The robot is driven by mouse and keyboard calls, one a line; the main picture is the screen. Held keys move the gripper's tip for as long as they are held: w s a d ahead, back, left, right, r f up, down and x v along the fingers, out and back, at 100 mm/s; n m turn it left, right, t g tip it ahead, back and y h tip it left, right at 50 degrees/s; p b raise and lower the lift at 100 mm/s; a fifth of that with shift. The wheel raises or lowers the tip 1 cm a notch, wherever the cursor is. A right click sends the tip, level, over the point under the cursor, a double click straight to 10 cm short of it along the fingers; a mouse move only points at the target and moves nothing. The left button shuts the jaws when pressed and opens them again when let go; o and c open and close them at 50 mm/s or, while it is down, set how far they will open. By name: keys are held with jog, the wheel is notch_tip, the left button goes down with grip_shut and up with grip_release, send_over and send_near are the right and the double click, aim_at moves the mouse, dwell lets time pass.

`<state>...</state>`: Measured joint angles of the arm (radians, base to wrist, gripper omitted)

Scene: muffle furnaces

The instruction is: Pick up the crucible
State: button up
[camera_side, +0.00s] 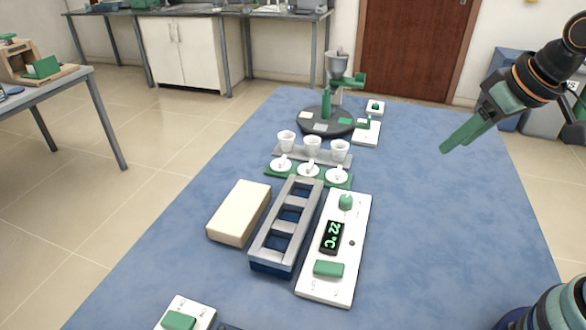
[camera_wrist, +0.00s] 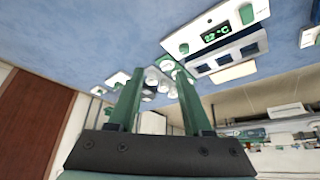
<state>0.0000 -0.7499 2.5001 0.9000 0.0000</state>
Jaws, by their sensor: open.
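Three small white crucibles stand upright in a row on a grey strip: the left one (camera_side: 286,139), the middle one (camera_side: 312,145) and the right one (camera_side: 340,150). Three white lids with knobs, the middle one (camera_side: 308,170) among them, lie on a green strip (camera_side: 268,175) in front of them. My gripper (camera_side: 446,147) is open and empty, raised above the blue table, well to the right of the crucibles. In the wrist view its green fingers (camera_wrist: 155,82) stand apart, with small white round things showing beyond and between them; I cannot tell crucibles from lids there.
A cream block (camera_side: 239,212), a grey-topped blue rack (camera_side: 285,226) and a white control panel (camera_side: 334,248) reading 22 °C lie in front of the lids.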

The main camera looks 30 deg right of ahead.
jog(key=o, duration=0.7)
jog(key=shift+w, duration=0.1)
jog(key=m+g, duration=0.1)
jog(key=m, duration=0.4)
send_over(339, 146)
jog(key=s+a, duration=0.1)
jog(key=s, duration=0.3)
jog(key=f, duration=1.8)
jog(key=shift+s+a, duration=0.1)
jog(key=shift+a, duration=0.1)
jog(key=shift+w+x, duration=0.2)
jog(key=shift+x, duration=2.55)
